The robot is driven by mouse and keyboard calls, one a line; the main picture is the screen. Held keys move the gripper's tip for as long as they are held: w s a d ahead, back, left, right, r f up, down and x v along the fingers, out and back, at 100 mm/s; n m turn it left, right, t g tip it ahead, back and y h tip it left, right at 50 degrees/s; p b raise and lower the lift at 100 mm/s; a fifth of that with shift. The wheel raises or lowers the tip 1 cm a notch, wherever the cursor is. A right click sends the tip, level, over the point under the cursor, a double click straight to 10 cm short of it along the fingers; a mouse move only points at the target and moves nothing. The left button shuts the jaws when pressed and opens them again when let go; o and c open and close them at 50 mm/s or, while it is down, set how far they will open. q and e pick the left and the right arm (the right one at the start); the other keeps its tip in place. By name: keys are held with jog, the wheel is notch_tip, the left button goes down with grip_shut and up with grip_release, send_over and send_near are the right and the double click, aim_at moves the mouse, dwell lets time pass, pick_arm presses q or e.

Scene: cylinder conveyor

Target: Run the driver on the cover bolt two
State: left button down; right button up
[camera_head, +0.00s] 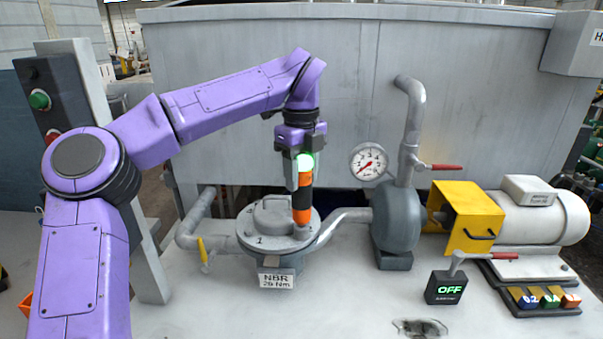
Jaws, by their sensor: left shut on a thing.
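My left gripper (304,168) comes down from my purple left arm and is shut on an orange and black driver (302,198). A green light glows at the gripper. The driver stands upright, its lower end at the right side of the round grey cover (255,234). Its tip is too small to tell whether it sits on a bolt. A "1" is marked at the cover's front left. Bolt two itself is hidden or too small to make out. A label reading "NBR 26 Nm" (276,280) is below the cover. My right gripper is out of view.
A pressure gauge (369,162), a grey pump (396,222) and a vertical pipe with a red-handled valve stand right of the cover. A yellow guard (463,220) and white motor (545,215) are farther right. A switch box (446,288) reads OFF. The front table is mostly clear.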

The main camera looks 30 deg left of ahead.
aim_at(301, 158)
pick_arm(q)
jog(key=shift+s+d+f, duration=0.15)
jog(key=shift+f, duration=0.1)
dwell(0.7)
jog(key=shift+r, duration=0.1)
jog(key=shift+w+a+r+p, duration=0.1)
jog(key=shift+r+p, duration=0.3)
jog(key=shift+r, duration=0.15)
jog(key=shift+w+a+r+p, duration=0.1)
jog(key=shift+r+p, duration=0.25)
jog(key=shift+r, duration=0.2)
jog(key=shift+s+d+r+p, duration=0.1)
jog(key=shift+r+p, duration=0.35)
jog(key=shift+r, duration=0.4)
